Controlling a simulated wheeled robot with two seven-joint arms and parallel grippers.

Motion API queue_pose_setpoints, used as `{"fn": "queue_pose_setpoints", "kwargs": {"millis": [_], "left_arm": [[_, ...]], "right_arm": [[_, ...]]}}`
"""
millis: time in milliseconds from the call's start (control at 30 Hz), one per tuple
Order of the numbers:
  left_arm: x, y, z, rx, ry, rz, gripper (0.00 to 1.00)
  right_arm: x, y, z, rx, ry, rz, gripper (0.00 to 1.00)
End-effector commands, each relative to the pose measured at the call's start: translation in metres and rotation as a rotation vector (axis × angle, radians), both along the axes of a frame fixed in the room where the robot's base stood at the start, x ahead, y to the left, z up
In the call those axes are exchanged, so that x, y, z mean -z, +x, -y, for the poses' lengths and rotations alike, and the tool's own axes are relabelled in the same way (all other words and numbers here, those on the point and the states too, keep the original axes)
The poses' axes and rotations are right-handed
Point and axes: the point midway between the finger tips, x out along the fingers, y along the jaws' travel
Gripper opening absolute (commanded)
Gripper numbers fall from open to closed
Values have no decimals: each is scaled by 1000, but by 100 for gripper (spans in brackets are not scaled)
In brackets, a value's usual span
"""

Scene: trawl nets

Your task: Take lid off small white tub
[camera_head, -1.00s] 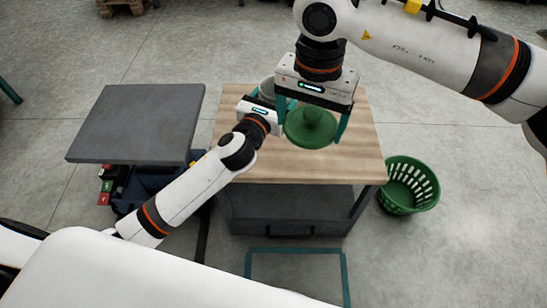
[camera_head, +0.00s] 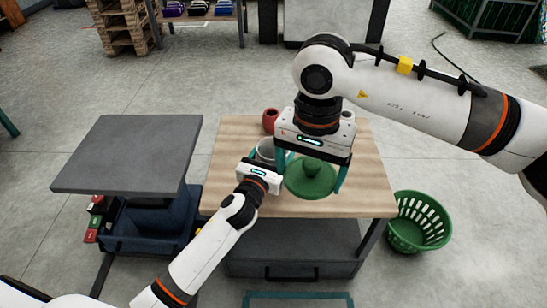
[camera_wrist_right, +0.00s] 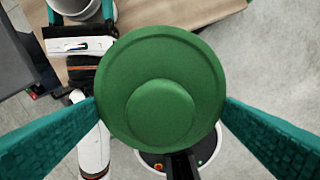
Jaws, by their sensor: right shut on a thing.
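The round green lid (camera_head: 311,180) with a raised knob is between the fingers of my right gripper (camera_head: 311,176), which is shut on it. The lid also fills the middle of the right wrist view (camera_wrist_right: 160,90), with a teal finger on either side. The small white tub (camera_head: 266,150) is left of the lid and apart from it, partly hidden by my left gripper (camera_head: 268,166). In the right wrist view the tub (camera_wrist_right: 82,8) shows its open top at the upper left, with left gripper fingers against both sides.
Both hands are over a wooden-topped table (camera_head: 360,195). A red pot (camera_head: 271,121) stands at its back. A green basket (camera_head: 418,222) is on the floor to the right. A grey table (camera_head: 130,150) stands to the left. The wooden top's right side is clear.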

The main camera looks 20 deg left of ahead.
Motion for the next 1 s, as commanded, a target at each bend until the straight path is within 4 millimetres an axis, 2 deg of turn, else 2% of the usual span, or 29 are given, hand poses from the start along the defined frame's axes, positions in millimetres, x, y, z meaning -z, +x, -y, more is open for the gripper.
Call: {"fn": "queue_pose_setpoints", "kwargs": {"millis": [300, 333, 433, 800, 1000], "left_arm": [[3, 0, 0, 1, -1, 1, 32], [2, 0, 0, 1, -1, 1, 78], [2, 0, 0, 1, -1, 0, 95], [-4, -1, 0, 1, 0, 0, 95], [-3, -35, -3, 1, 0, -3, 95]], "right_arm": [[2, 0, 0, 0, 0, 0, 59], [1, 0, 0, 0, 0, 1, 59], [1, 0, 0, 0, 0, 0, 59], [-4, 0, 0, 0, 0, 0, 59], [-10, 0, 0, 0, 0, 0, 59]]}}
